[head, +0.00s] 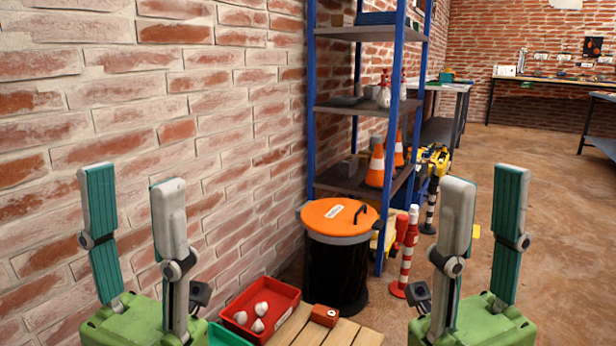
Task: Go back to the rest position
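My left gripper (133,205) stands upright at the lower left in the head view, in front of the brick wall. Its two fingers, with teal pads, are apart and nothing is between them. My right gripper (481,208) stands upright at the lower right. Its fingers are also apart, with only floor visible between them. Both grippers point up, with their green bodies at the bottom edge of the picture. Neither touches anything that I can see.
A brick wall (130,75) runs along the left. A black bin with an orange lid (338,217), a blue shelf rack (357,112) with traffic cones, and a red tray (262,290) with white objects stand ahead, near a wooden pallet (325,336). Open floor (560,200) lies right.

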